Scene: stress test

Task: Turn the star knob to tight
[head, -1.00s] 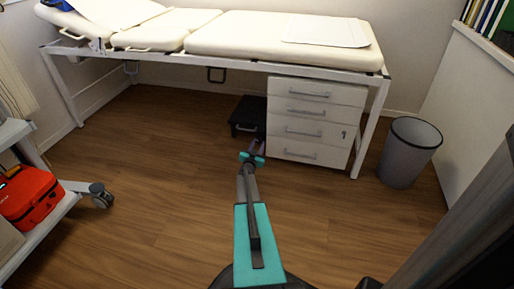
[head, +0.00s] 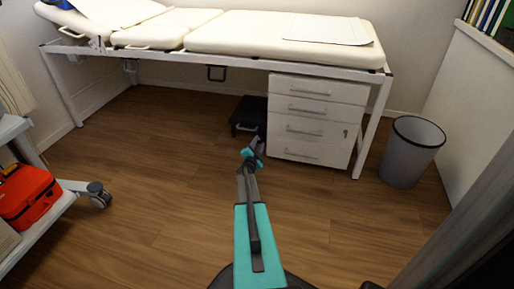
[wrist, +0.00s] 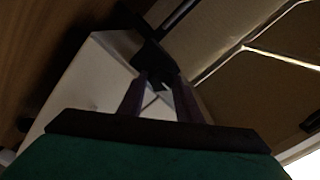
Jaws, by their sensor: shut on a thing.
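The star knob shows in the wrist view as a small black part (wrist: 153,58) at the end of a dark bar; its lobes are too dark to make out. My gripper (wrist: 160,80) has its two fingers on either side of this black part and is shut on it. In the head view my gripper (head: 260,146) is low under the couch, at the left front edge of the drawer cabinet. The knob is hidden there behind the gripper and too small to tell. No marking for tight can be read.
The white drawer cabinet (head: 312,130) stands right beside my gripper, with a black step stool (head: 248,114) behind. The couch (head: 270,40) spans above. A grey bin (head: 411,152) stands right; a trolley with a red case (head: 28,196) stands left. The wooden floor between is clear.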

